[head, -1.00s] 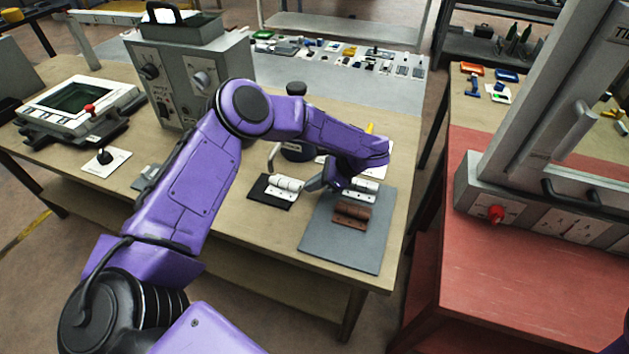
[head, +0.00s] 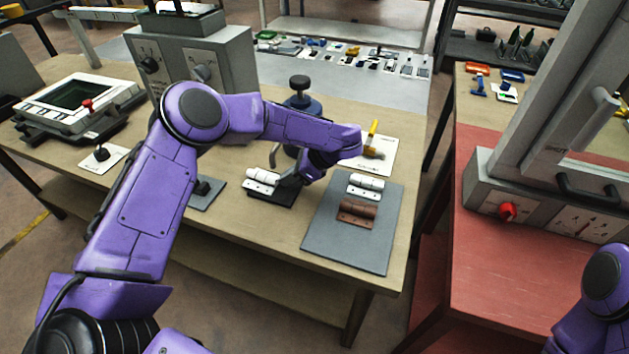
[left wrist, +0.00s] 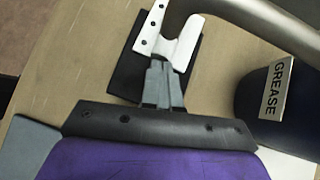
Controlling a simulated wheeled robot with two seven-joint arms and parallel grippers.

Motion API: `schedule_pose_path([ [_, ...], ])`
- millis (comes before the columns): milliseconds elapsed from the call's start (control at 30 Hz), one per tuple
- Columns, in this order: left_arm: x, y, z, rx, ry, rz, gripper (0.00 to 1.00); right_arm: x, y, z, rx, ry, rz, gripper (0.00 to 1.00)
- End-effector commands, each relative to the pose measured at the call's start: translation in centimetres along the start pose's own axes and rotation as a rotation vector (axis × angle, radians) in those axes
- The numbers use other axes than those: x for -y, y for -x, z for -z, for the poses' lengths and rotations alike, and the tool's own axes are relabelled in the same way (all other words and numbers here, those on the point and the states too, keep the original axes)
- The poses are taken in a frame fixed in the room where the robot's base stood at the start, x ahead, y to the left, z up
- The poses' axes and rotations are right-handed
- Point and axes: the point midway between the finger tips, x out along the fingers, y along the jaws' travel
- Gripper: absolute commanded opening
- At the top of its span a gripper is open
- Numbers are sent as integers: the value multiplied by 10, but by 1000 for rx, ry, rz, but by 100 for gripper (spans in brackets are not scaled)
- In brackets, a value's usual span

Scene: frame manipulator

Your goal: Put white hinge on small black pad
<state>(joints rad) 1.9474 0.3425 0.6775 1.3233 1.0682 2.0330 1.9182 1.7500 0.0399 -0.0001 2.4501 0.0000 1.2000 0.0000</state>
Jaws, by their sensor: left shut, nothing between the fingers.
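A white hinge (head: 261,181) lies on the small black pad (head: 284,199), toward the pad's left side. In the left wrist view the white hinge (left wrist: 178,50) partly overhangs the edge of the black pad (left wrist: 126,78). My left gripper (head: 287,181) is low over the pad, just right of the hinge. In the left wrist view its fingers (left wrist: 163,68) are together and empty, with the tips at or touching the hinge's near edge. A second white hinge (head: 366,183) lies on the grey mat (head: 340,250). My right gripper is out of view.
A brown hinge (head: 357,211) lies on the grey mat. A dark grease container (left wrist: 262,98) with a curved spout stands close beside the pad. A yellow-handled brush (head: 372,142) lies on a white sheet behind the mat. The table front is clear.

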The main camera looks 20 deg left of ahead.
Motion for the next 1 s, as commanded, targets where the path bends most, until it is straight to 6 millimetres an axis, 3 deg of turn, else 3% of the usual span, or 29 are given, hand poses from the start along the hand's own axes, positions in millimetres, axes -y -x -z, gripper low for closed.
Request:
schedule_pose_path([
  [133, -2, 0, 7, 3, -1, -5, 0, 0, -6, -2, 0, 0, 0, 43],
  [267, -5, 15, 24, 3, 7, -5, 0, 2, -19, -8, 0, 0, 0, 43],
  [300, -6, 22, 31, 3, 8, -6, 0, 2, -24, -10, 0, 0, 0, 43],
  [500, -5, 81, 25, 3, 15, -5, 0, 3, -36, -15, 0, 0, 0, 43],
  [700, -4, 115, 22, 2, 14, -10, 0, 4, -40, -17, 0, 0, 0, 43],
  [1000, -5, 123, 21, 1, 11, -10, 0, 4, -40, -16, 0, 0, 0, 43],
])
